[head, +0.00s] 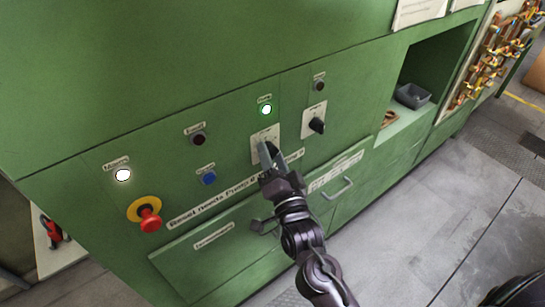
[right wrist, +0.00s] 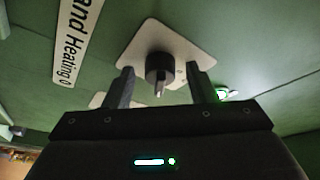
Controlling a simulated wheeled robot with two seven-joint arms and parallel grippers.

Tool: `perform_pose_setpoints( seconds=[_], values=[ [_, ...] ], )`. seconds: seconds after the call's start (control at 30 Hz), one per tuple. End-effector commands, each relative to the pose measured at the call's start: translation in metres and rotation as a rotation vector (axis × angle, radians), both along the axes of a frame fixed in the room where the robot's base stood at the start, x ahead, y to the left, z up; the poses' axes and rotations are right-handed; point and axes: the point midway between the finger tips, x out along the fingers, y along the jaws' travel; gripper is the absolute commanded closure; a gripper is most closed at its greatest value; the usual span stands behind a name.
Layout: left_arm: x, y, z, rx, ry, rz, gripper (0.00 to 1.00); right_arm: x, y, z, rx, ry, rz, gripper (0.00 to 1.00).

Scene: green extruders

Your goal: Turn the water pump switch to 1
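A rotary switch on a pale plate (head: 262,135) sits on the green panel below a lit green lamp (head: 266,109); my right gripper covers its knob in the head view. The right wrist view shows a black knob (right wrist: 158,68) on its pale plate (right wrist: 180,42). My right gripper (head: 268,155) is open, with one finger on each side of this knob in the right wrist view (right wrist: 161,88); contact cannot be told. A second black rotary knob (head: 317,125) is to the right. The small switch labels are too blurred to read. My left gripper is not in view.
A red emergency button (head: 149,220) on a yellow ring, a blue button (head: 209,178) and a lit white lamp (head: 123,175) are to the left. An open recess holds a grey tray (head: 412,95).

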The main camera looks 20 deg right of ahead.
Motion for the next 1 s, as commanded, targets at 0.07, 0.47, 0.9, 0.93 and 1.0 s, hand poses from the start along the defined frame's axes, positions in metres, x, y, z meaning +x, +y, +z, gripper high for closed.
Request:
perform_pose_setpoints(
  seconds=[0.07, 0.47, 0.9, 0.93, 1.0],
  values=[
    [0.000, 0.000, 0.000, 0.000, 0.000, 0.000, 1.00, 0.000, 0.000, 0.000, 0.000, -0.001, 0.001, 0.48],
    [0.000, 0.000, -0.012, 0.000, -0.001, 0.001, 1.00, -0.021, 0.000, -0.009, 0.000, 0.003, 0.002, 0.48],
    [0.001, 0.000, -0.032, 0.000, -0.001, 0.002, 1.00, -0.075, -0.001, -0.017, 0.000, 0.001, 0.001, 0.48],
    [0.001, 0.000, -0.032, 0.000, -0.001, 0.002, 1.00, -0.076, -0.001, -0.017, 0.000, 0.001, 0.001, 0.48],
    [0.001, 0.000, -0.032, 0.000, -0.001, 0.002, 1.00, -0.077, -0.001, -0.017, 0.000, 0.000, 0.001, 0.48]
  ],
)
